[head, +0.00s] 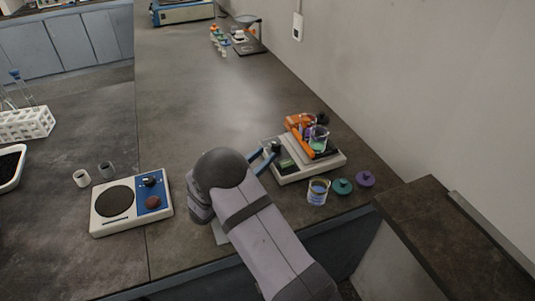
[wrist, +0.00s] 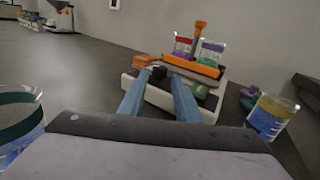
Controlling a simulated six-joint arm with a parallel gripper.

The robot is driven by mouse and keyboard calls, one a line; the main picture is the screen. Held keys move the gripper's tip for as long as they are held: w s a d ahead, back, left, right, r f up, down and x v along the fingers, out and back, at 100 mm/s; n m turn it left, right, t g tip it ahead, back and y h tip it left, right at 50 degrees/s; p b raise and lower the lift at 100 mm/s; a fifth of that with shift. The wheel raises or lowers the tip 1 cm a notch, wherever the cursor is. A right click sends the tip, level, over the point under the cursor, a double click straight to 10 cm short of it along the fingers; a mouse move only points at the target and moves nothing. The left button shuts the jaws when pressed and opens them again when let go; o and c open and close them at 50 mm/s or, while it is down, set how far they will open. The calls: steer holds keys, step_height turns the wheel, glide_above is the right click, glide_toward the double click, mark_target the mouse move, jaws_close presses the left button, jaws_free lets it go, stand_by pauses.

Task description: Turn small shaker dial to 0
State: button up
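The small shaker (head: 318,168) is a pale box with an orange clamp frame on top, at the right of the bench. It also shows in the wrist view (wrist: 154,95). Its black dial (head: 275,146) is at the near left of its top, and shows in the wrist view (wrist: 159,72). My gripper (head: 265,156) is at the shaker's left side, with its blue fingers apart. In the wrist view the fingertips (wrist: 157,80) flank the dial just in front of it, with no clear contact. The dial's pointer is too small to read.
Beakers (head: 319,138) stand in the orange frame. A blue-panelled plate device (head: 131,203) is left. The bench middle is clear.

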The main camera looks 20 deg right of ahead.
mark_target(273, 146)
steer(key=shift+a, duration=0.15)
steer(key=o, duration=0.3)
steer(key=shift+s+a+r+p, duration=0.25)
steer(key=shift+a+p, duration=0.15)
steer(key=shift+p, duration=0.25)
steer(key=shift+s+a+r+p, duration=0.2)
steer(key=shift+a+p, duration=0.2)
steer(key=shift+p, duration=0.2)
steer(key=shift+s+a+f, duration=0.25)
steer(key=shift+a, duration=0.1)
steer(key=shift+p+x, duration=1)
steer(key=shift+x, duration=2.7)
steer(key=shift+c, duration=0.6)
steer(key=c, duration=0.9)
